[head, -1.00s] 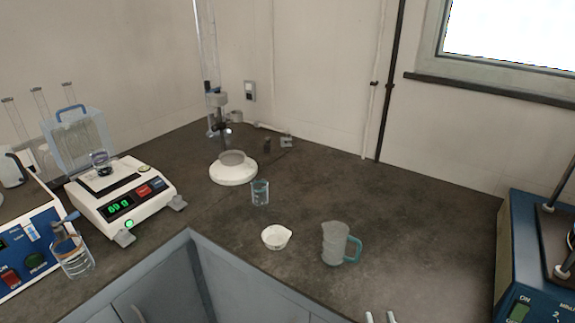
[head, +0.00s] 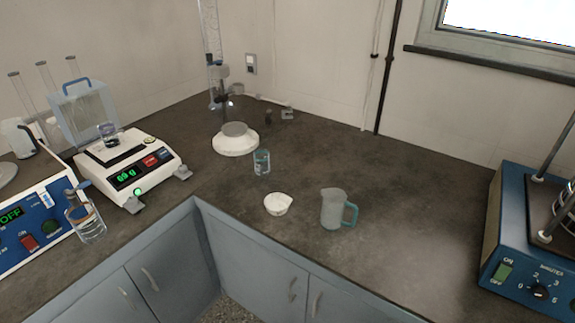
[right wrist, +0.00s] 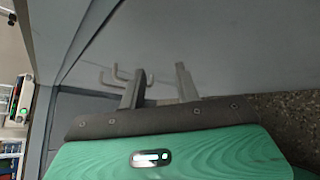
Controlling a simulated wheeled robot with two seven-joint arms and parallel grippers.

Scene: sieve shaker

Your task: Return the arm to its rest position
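My right gripper (right wrist: 160,85) shows in the right wrist view. Its two grey fingers stand apart with nothing between them. It is in front of grey cabinet fronts (right wrist: 225,45), below the counter. Bent handles (right wrist: 115,78) show close behind the fingers; I cannot tell whether anything touches. No part of either arm or gripper shows in the head view, and my left gripper is in neither view.
On the dark counter (head: 400,210) stand a jug (head: 334,208), a white bowl (head: 278,203), a small beaker (head: 262,162), a balance (head: 128,168) and a blue shaker base (head: 530,240). Grey cabinets (head: 255,255) lie below the front edge.

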